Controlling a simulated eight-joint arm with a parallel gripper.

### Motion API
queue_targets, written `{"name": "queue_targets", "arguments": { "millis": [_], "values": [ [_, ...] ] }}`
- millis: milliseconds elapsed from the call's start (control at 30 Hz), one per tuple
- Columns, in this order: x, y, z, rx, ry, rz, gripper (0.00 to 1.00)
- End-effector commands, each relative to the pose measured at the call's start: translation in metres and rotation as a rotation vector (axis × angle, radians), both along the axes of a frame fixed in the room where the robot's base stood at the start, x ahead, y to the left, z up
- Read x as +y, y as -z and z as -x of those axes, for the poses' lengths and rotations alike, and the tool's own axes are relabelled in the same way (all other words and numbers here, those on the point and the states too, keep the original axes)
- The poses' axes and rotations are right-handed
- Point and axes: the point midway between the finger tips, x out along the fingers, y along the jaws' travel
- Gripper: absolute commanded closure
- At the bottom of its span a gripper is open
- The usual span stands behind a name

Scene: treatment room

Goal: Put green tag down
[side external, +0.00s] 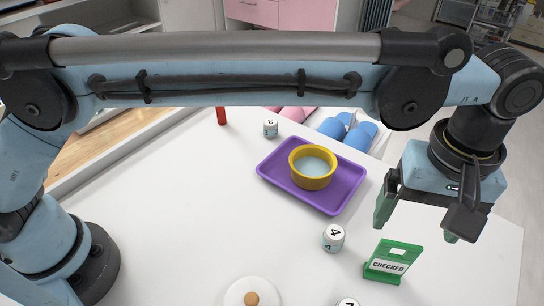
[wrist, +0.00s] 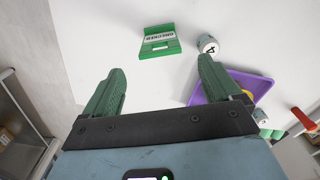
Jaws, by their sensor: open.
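The green tag (side external: 393,262) is a small green stand with a white "CHECKED" label. It stands upright on the white table near the front right. In the wrist view the green tag (wrist: 160,45) shows beyond and between my fingertips, apart from them. My gripper (side external: 417,224) is open and empty, above the right side of the table, up and slightly right of the tag. Its green fingers show spread in the wrist view (wrist: 160,75).
A purple tray (side external: 272,178) holds a yellow bowl (side external: 313,180). A white numbered jar (side external: 333,238) stands left of the tag, another (side external: 270,128) behind the tray. A white lid with a brown knob (side external: 251,290) is at the front. Blue rolls (side external: 345,130) lie at the back. The table's left middle is clear.

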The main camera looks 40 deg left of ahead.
Motion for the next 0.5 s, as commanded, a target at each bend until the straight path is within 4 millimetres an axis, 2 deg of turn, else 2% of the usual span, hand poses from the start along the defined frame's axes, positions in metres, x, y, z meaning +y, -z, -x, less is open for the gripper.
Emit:
{"name": "queue_targets", "arguments": {
  "millis": [100,333,433,500],
  "values": [
    [0.0,-0.013,0.0,0.0,0.0,0.0,0.09],
    [0.004,-0.027,-0.003,-0.004,0.001,0.004,0.09],
    [0.021,-0.035,-0.014,-0.017,0.011,0.02,0.09],
    [0.041,-0.043,-0.025,-0.037,0.025,0.039,0.09]
  ]
}}
